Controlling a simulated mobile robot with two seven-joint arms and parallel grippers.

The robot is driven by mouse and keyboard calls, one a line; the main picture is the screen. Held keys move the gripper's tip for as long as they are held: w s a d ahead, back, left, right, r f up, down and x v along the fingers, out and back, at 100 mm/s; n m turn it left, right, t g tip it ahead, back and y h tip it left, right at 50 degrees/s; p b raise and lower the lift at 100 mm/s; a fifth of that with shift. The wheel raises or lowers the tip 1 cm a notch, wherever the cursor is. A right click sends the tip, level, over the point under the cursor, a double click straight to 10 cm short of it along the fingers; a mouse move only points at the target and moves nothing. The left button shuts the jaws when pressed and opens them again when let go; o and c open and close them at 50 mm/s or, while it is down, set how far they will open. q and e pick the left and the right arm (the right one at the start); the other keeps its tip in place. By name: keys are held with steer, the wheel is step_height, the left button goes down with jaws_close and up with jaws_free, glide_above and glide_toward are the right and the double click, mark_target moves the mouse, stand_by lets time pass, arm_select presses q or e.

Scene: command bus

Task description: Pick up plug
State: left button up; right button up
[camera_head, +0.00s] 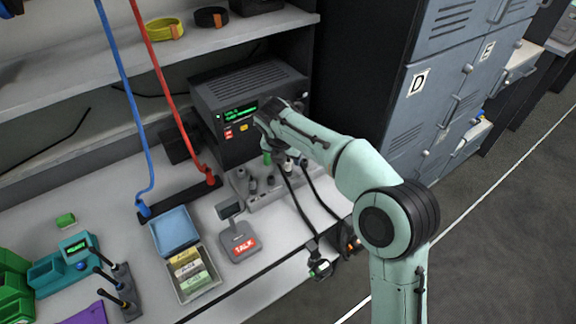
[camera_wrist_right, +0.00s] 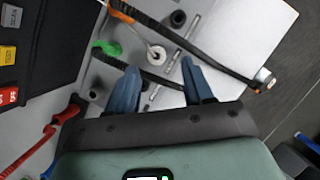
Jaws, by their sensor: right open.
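My right gripper (camera_head: 270,152) is over the grey socket panel (camera_head: 262,196) in front of the dark console. In the right wrist view its two blue fingers (camera_wrist_right: 159,68) are apart with nothing held between them. A pale round plug end (camera_wrist_right: 157,53) on an orange-white lead lies just beyond the fingertips. A green piece (camera_wrist_right: 107,47) is to its left; it also shows under the gripper in the head view (camera_head: 267,158). Dark cables run from the panel to plug-like ends (camera_head: 320,267) hanging at the table's front edge. Which piece is the task's plug I cannot tell. My left gripper is out of view.
The dark console (camera_head: 240,95) stands close behind the gripper. Blue (camera_head: 125,90) and red (camera_head: 160,75) leads hang to the left. Grey lockers (camera_head: 430,95) are at right.

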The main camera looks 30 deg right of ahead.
mark_target(288, 163)
steer(key=b+x, duration=0.1)
steer(key=x, duration=0.4)
steer(key=shift+w+a+f, duration=0.1)
steer(key=shift+w+f, duration=0.05)
steer(key=shift+f, duration=0.05)
steer(key=c, duration=0.8)
